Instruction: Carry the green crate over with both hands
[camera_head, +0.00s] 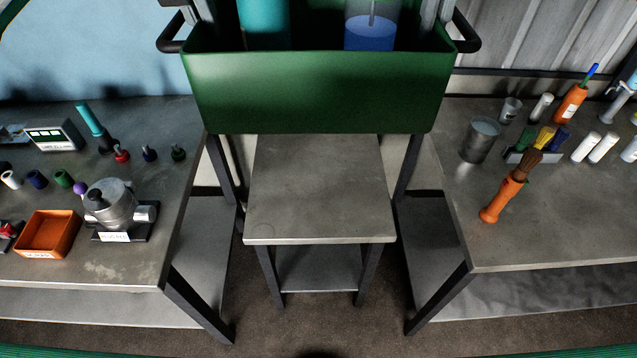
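The green crate (318,95) is at the top centre, its far side cut off by the frame. It looks level. Black handles stick out at its left (170,44) and right (468,44) ends. Inside stand a teal cylinder (264,22) and a clear vessel with blue liquid (370,33). Pale grey parts that look like my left gripper (203,12) and my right gripper (434,14) show beside the two handles at the top edge. They are mostly cut off, so their grip on the handles cannot be made out. What bears the crate is hidden.
A small bare grey table (320,195) stands below and in front of the crate. The left bench (120,265) holds an orange tray (47,234), a metal pot device and small bottles. The right bench (560,240) holds a metal cup (480,140), a brush (505,195) and several vials.

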